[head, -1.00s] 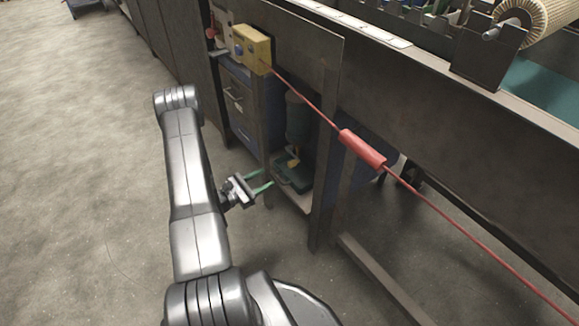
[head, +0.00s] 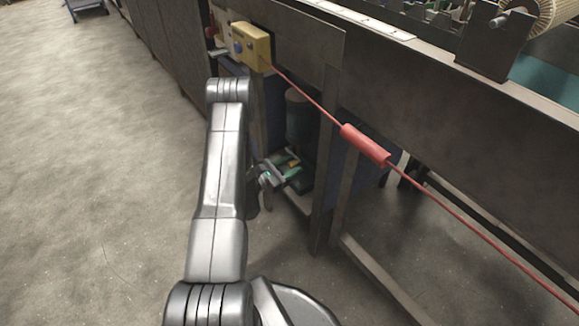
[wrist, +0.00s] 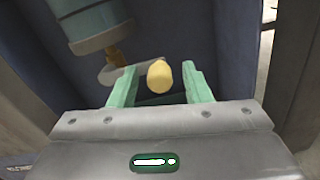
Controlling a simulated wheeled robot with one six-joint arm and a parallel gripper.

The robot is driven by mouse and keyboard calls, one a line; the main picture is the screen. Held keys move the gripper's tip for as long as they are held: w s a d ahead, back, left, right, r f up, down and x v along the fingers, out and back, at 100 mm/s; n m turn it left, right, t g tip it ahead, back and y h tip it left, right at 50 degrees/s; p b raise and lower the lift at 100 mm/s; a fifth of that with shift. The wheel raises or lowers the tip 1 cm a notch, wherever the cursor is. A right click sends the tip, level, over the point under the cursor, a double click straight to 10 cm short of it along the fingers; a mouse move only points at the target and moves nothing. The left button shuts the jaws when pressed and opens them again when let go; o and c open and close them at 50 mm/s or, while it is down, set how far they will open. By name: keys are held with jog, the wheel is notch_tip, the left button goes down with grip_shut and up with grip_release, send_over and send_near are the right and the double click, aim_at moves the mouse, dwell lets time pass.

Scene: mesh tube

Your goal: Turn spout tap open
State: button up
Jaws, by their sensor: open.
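In the wrist view my gripper (wrist: 160,87) is open, with its two green fingers apart. The rounded yellow tap handle (wrist: 159,76) shows between the fingertips, and I cannot tell whether either finger touches it. A pale curved spout (wrist: 118,72) and a brass fitting (wrist: 116,56) sit just left of the handle, under a grey-green tank (wrist: 90,22). In the head view my gripper (head: 287,169) reaches into the lower bay of the machine, below the dark tank (head: 298,118). The tap is small there and partly hidden by the gripper.
Metal posts, such as the one right of the bay (head: 325,165), frame the opening. A red cable with a red grip (head: 365,145) runs across the machine front. A yellow box (head: 251,44) with a blue button is above. Open concrete floor (head: 100,180) lies left.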

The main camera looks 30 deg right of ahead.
grip_shut()
